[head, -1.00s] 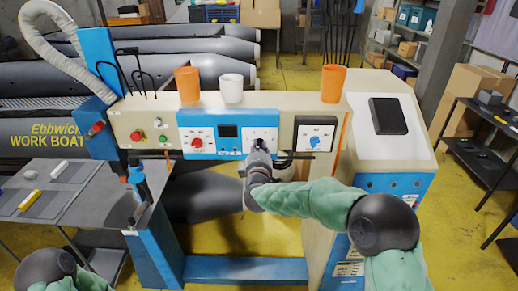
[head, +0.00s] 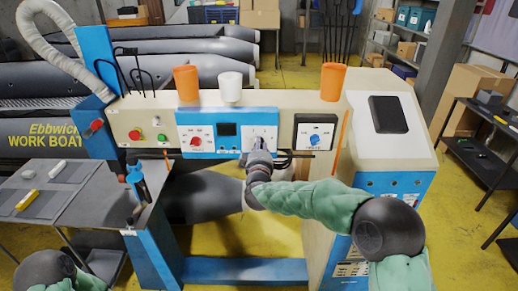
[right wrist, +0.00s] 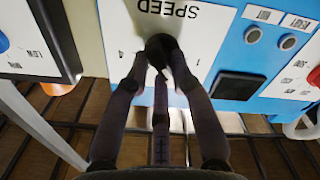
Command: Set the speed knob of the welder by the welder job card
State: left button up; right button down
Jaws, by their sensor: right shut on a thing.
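The welder's blue control panel (head: 228,140) is on the front of the cream beam in the head view. The black speed knob (right wrist: 160,45) sits on a white plate marked SPEED (right wrist: 190,22), upside down in the right wrist view. My right gripper (right wrist: 158,72) is shut on the knob, its fingers around it; the head view shows the gripper (head: 260,152) at the panel's right part. The fingers and wrist hide much of the knob, so its setting is not readable. My left gripper is out of view. I cannot make out the job card.
A red knob (head: 196,141) and a dark display (head: 228,130) share the panel. A blue knob (head: 315,139) is on a plate to the right. Orange (head: 186,84) and white (head: 231,87) cups stand on the beam. A grey table (head: 100,190) is at left.

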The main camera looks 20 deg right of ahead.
jog(key=m+b, duration=0.2)
jog(key=m, duration=0.2)
jog(key=m+b, duration=0.2)
jog(key=m, duration=0.2)
jog(key=m+b, duration=0.2)
jog(key=m, duration=0.2)
jog(key=shift+d+f+m, duration=0.2)
jog(key=shift+f+m, duration=0.15)
jog(key=shift+m, duration=0.05)
dwell(0.3)
jog(key=c, duration=1.1)
grip_release()
jog(key=shift+o, duration=0.2)
jog(key=shift+s+r, duration=0.1)
jog(key=shift+s, duration=0.05)
jog(key=v, duration=1.2)
